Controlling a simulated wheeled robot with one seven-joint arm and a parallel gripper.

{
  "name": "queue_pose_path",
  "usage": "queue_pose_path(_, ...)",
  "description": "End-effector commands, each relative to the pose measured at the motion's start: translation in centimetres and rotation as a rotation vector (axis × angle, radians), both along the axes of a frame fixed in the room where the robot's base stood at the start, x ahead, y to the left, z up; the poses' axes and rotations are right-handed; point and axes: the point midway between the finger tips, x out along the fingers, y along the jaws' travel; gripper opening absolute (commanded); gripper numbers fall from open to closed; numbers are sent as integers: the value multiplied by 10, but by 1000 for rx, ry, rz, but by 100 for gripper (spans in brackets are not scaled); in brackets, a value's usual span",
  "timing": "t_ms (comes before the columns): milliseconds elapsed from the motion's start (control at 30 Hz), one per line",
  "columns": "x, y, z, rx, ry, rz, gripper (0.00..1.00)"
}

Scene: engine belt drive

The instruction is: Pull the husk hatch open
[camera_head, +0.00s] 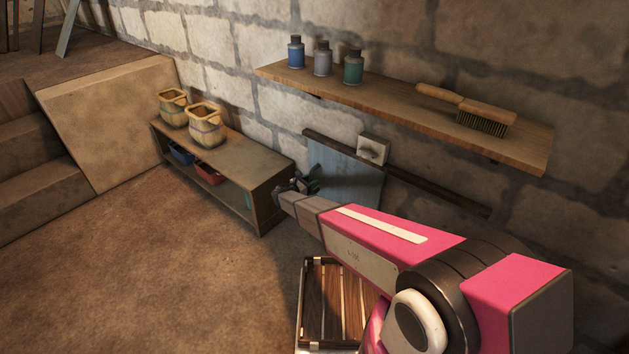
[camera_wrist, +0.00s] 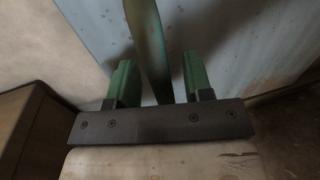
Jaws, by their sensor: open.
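The hatch looks to be the pale blue panel (camera_head: 345,185) low on the stone wall, and its blue-grey face fills much of the wrist view (camera_wrist: 225,45). A long, narrow greenish bar (camera_wrist: 148,40), likely its handle, stands in front of the panel. My gripper (camera_head: 311,180) is at the panel's left side, beside the bench end. In the wrist view my gripper's green fingers (camera_wrist: 158,80) are apart, with the bar showing between them. I cannot tell whether either finger touches it. The bar's lower end is hidden behind the gripper body.
A low bench (camera_head: 262,182) with two yellow baskets (camera_head: 206,124) stands close left of my gripper. A wall shelf (camera_head: 400,104) with three bottles and a brush (camera_head: 484,118) hangs above. A slatted crate (camera_head: 318,290) lies below my arm. The floor at left is clear.

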Motion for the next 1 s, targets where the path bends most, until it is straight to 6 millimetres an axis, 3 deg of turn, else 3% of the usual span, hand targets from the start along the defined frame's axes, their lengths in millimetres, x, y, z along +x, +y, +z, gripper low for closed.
queue_pose_path(200,12,-14,0,1,-1,1,46)
queue_pose_path(533,14,-15,0,1,-1,1,46)
queue_pose_path(667,13,-15,0,1,-1,1,4)
queue_pose_path(700,13,-15,0,1,-1,1,0)
queue_pose_path(1000,8,-21,0,0,0,0,0)
